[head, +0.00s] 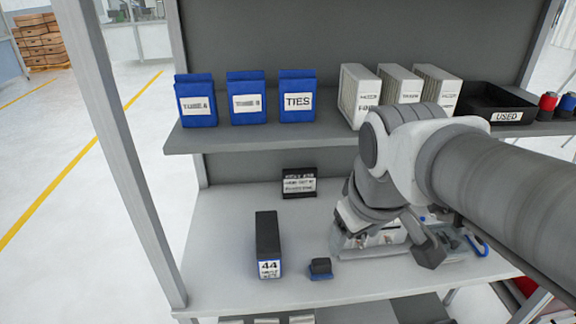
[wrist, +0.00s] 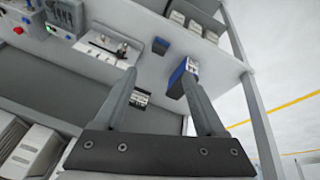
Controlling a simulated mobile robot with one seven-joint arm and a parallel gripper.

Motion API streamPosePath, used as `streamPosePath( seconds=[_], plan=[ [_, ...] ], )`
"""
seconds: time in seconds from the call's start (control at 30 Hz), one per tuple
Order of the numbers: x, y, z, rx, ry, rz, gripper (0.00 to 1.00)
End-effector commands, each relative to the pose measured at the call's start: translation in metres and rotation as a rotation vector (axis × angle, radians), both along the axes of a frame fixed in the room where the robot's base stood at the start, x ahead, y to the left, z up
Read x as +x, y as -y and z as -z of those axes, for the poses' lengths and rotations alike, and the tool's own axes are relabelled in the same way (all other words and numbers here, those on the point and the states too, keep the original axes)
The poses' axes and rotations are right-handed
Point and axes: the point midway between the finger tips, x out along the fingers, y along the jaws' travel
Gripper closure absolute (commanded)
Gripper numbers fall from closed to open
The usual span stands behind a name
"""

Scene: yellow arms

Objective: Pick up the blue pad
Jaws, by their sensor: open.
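A small dark block with a blue base (head: 320,268), the likeliest blue pad, sits on the lower shelf near its front edge, right of a tall black box with a blue-edged white label "44" (head: 267,243). In the wrist view a small dark-blue piece (wrist: 160,46) shows on the shelf just past and between the fingertips; the labelled box (wrist: 183,76) is beside the right finger. My gripper (wrist: 160,72) is open, its fingers wide apart with nothing held. In the head view it hangs over the right part of the lower shelf, right of the small block, apart from it.
A clear tray (head: 375,242) with small parts lies under my arm. A black labelled box (head: 299,183) stands at the back. The upper shelf (head: 240,139) above holds blue bins, white folders and a black tray. A grey post (head: 125,150) bounds the left.

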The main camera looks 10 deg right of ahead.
Motion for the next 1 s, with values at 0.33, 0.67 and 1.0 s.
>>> streamPosePath(
  seconds=[0.33,0.67,1.0],
  plan=[
    [0.078,0.0,0.027,-0.18,-0.224,-0.538,0.28],
    [0.138,-0.003,0.078,-0.198,-0.35,-1.044,0.28],
    [0.154,-0.004,0.109,-0.184,-0.367,-1.221,0.28]
  ],
)
